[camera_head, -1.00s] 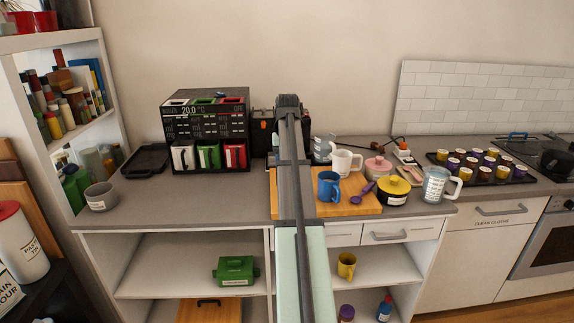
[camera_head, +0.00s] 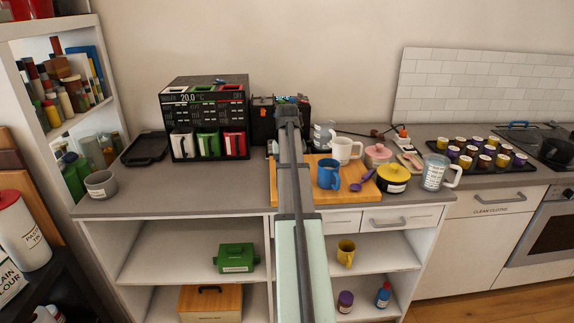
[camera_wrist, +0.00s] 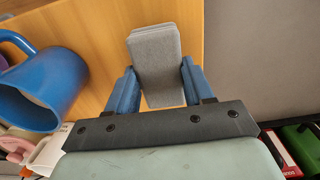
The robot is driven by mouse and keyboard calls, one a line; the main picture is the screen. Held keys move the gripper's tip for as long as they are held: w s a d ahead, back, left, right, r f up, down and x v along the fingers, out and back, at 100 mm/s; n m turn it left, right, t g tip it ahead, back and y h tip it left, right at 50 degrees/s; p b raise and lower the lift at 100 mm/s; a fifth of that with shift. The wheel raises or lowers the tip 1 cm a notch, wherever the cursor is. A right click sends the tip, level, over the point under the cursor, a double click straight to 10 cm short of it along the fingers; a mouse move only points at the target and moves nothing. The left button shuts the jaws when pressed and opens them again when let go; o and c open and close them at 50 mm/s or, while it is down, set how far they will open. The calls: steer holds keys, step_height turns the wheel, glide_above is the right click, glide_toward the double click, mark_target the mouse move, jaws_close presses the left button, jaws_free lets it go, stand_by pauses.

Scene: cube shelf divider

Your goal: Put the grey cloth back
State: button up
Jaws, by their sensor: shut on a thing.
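The grey cloth (camera_wrist: 157,58) is a small folded block held between the two blue fingers of my gripper (camera_wrist: 156,80) in the wrist view. The fingers are shut on its sides. Behind it in that view is the wooden board (camera_wrist: 110,25); I cannot tell whether the cloth touches it. In the head view my arm hides the gripper and the cloth. A drawer labelled "CLEAN CLOTHS" (camera_head: 492,228) is closed, at the right under the counter.
A blue mug (camera_head: 328,174) stands close beside my gripper; it also shows in the wrist view (camera_wrist: 40,85). A white mug (camera_head: 344,149), purple spoon (camera_head: 362,181) and yellow-lidded pot (camera_head: 393,179) are to the right. The counter (camera_head: 235,195) left of the board is clear.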

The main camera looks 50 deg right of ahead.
steer(key=shift+f, duration=0.35)
steer(key=shift+f, duration=0.4)
stand_by(0.6)
steer(key=o, duration=1)
steer(key=shift+c, duration=0.2)
steer(key=shift+o, duration=0.4)
steer(key=o, duration=0.5)
steer(key=shift+r, duration=0.1)
steer(key=shift+r, duration=3.9)
steer(key=shift+w, duration=0.1)
